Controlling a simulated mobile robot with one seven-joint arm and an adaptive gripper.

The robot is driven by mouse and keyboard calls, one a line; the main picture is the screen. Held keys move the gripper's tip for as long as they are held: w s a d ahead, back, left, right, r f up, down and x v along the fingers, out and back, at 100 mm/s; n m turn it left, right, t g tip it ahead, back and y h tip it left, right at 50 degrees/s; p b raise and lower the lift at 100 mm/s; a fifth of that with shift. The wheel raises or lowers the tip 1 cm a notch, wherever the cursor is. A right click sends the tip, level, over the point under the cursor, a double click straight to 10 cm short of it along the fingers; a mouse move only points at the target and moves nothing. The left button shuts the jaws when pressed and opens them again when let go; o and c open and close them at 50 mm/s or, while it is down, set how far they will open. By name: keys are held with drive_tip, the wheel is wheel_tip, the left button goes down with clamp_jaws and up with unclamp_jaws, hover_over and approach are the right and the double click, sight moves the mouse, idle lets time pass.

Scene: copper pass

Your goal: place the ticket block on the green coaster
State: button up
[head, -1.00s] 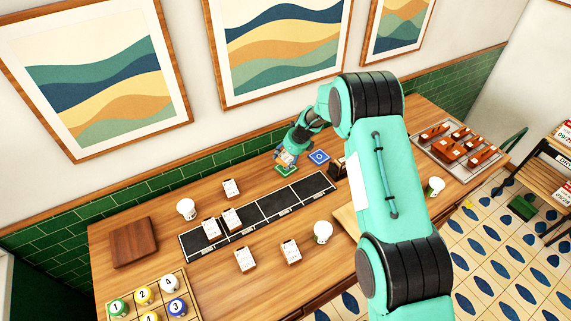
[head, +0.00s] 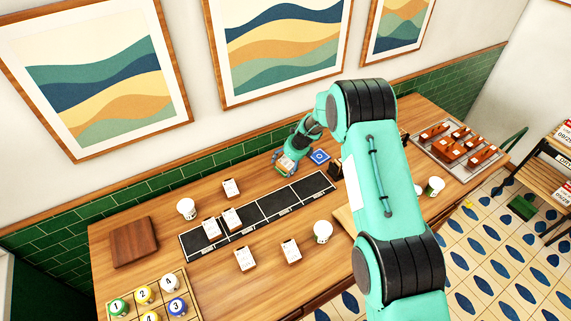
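The green coaster is hidden under the gripper and block. I cannot tell whether the block touches it. A blue coaster (head: 319,156) lies just to the right.
A black strip (head: 306,188) with sections runs in front. White cups (head: 186,208) (head: 322,231), a brown board (head: 134,242) and a tray (head: 428,146) stand around.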

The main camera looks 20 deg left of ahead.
drive_tip(key=shift+r, duration=0.2)
drive_tip(key=v, duration=1.2)
idle(0.4)
drive_tip(key=shift+d, duration=0.1)
idle(0.8)
